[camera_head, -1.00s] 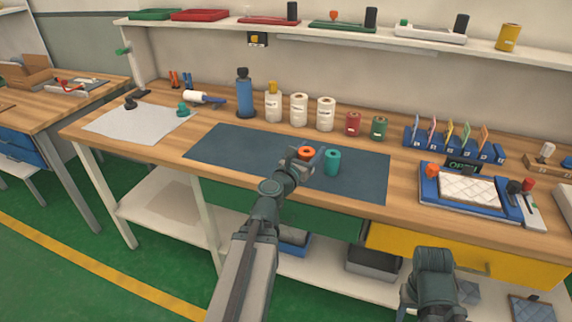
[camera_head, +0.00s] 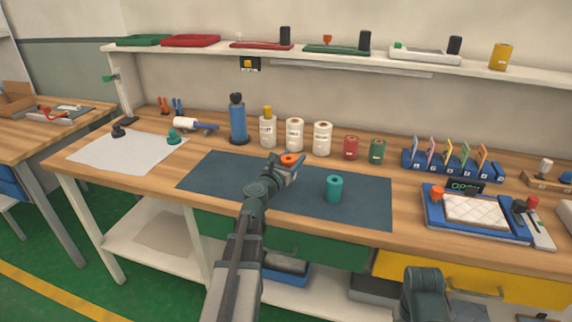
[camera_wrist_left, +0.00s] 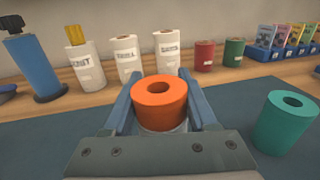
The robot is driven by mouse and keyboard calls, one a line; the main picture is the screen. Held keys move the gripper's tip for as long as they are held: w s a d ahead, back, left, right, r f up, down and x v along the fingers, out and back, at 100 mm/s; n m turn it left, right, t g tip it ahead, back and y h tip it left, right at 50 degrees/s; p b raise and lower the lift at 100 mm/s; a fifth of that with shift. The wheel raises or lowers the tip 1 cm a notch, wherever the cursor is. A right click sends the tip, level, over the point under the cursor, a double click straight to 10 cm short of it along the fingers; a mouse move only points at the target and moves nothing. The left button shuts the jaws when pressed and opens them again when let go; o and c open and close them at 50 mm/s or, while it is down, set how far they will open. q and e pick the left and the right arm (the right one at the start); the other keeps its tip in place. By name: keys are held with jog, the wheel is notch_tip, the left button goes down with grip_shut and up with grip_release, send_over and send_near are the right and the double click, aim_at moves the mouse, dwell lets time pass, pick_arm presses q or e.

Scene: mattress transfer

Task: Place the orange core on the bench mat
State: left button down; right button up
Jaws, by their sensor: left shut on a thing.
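The orange core (camera_head: 289,160) is a short hollow cylinder. My left gripper (camera_head: 287,167) is shut on it over the dark blue-grey bench mat (camera_head: 230,183). In the left wrist view the orange core (camera_wrist_left: 159,100) stands upright between the two blue fingers, with a paler piece showing under it. I cannot tell whether that piece touches the mat. A teal core (camera_head: 334,189) stands upright on the mat to the right, apart from the gripper; it also shows in the left wrist view (camera_wrist_left: 284,124). The right gripper is not in view; only part of my right arm shows at the bottom.
Behind the mat stand a blue bottle (camera_head: 238,122), white rolls (camera_head: 294,134), a red roll (camera_head: 351,148) and a green roll (camera_head: 377,151). A blue tray with a quilted pad (camera_head: 476,210) is at the right. A white sheet (camera_head: 125,152) lies at the left. The mat's left part is clear.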

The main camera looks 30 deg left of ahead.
aim_at(288, 158)
pick_arm(q)
jog(key=shift+w+a, duration=0.3)
jog(key=shift+w+a+f+b, duration=0.25)
jog(key=shift+a+f+b, duration=0.15)
jog(key=shift+a+f, duration=0.05)
jog(key=shift+w+a+f+b, duration=0.2)
jog(key=shift+a+f+b, duration=0.2)
jog(key=shift+a, duration=0.05)
notch_tip(288, 158, down, 2)
jog(key=shift+d+f+b, duration=0.1)
jog(key=shift+b, duration=1)
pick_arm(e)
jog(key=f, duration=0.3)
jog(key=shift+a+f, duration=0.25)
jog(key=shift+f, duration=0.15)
pick_arm(q)
jog(key=shift+c, duration=1)
grip_release()
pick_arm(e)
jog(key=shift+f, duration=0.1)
